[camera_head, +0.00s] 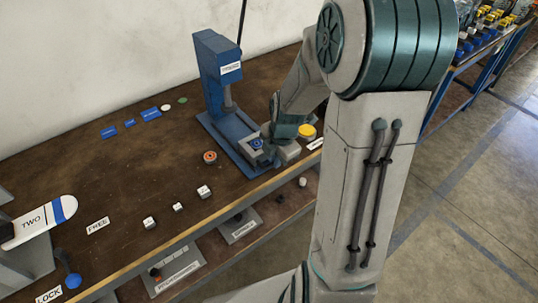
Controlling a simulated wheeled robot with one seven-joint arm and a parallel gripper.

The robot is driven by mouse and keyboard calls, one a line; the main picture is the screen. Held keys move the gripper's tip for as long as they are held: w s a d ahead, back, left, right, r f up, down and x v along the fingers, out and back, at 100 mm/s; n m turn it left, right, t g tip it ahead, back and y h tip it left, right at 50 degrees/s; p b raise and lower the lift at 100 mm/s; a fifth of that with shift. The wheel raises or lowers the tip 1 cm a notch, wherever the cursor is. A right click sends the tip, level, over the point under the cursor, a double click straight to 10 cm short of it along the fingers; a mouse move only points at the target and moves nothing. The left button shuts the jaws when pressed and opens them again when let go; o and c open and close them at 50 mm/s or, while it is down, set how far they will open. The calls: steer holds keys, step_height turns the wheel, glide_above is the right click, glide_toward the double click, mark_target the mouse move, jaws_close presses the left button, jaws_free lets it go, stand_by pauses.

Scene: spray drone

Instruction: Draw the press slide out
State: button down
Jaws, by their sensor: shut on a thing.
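The blue press (214,72) stands upright on the bench. Its press slide (257,158), a grey block with a blue round part (257,143) on top, sits at the front end of the press base (222,124), near the bench's front edge. My gripper (279,147) is low at the right side of the slide and shut on its front part. The arm and gripper body hide the exact grip and any handle.
An orange-and-black ring (210,157) lies left of the slide, and a yellow disc (307,130) lies right of my gripper. Several small white blocks (204,192) line the bench front. A lever with a blue knob (73,281) is at lower left.

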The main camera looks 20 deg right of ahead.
steer(key=shift+s+f, duration=0.1)
steer(key=shift+s, duration=0.1)
steer(key=c, duration=1.6)
jaws_free()
steer(key=shift+d, duration=0.1)
steer(key=shift+o, duration=0.6)
steer(key=shift+s, duration=0.1)
steer(key=shift+r, duration=0.35)
step_height(320, 180, up, 13)
steer(key=s, duration=0.2)
steer(key=shift+s+d, duration=0.2)
steer(key=shift+d, duration=0.2)
